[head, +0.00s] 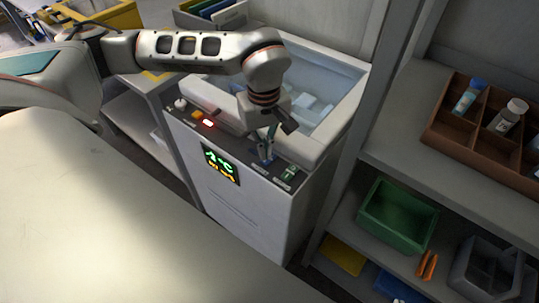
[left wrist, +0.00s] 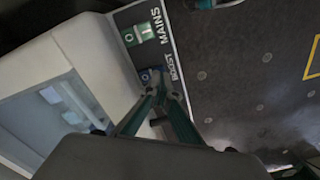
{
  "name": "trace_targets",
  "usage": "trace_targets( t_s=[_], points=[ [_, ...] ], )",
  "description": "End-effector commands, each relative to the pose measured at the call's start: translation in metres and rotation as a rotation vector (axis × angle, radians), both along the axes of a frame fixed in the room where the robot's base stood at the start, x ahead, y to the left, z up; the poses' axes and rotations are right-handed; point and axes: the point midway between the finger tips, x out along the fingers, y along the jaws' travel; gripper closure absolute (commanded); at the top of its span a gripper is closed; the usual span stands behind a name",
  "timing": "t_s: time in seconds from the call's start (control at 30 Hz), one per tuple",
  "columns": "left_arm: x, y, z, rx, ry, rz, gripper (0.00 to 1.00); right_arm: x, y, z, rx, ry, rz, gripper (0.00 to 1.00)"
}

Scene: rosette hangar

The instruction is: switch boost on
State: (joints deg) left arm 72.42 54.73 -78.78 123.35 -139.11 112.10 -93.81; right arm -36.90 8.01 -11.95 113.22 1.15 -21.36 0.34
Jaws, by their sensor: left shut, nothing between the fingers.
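A white chest cooler (head: 250,208) with an open top has a dark control panel along its front edge. In the left wrist view the panel's BOOST label (left wrist: 174,66) is beside a small blue switch (left wrist: 146,76). My left gripper (head: 266,154) points down over this part of the panel, its fingers closed together and empty. In the left wrist view its fingertips (left wrist: 156,78) overlap the boost switch and partly hide it. I cannot tell whether they touch it or which way it is set. The green MAINS switch (left wrist: 139,33) is beside it. My right gripper is out of view.
The panel also has a lit red lamp (head: 208,123), a white knob (head: 180,103) and a green-and-yellow display (head: 220,163). Shelves at right hold a brown divided tray (head: 437,133) and a green bin (head: 397,217). Blocks lie inside the cooler.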

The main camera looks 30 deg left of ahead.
Motion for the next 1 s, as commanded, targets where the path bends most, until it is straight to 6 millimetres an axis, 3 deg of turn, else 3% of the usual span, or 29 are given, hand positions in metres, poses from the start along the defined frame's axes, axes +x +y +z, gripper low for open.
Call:
trace_targets(
  t_s=[1.0],
  points=[
    [0.0,0.0,-0.0085,0.0,0.0,0.0,1.0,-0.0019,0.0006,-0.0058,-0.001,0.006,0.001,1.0]
  ],
)
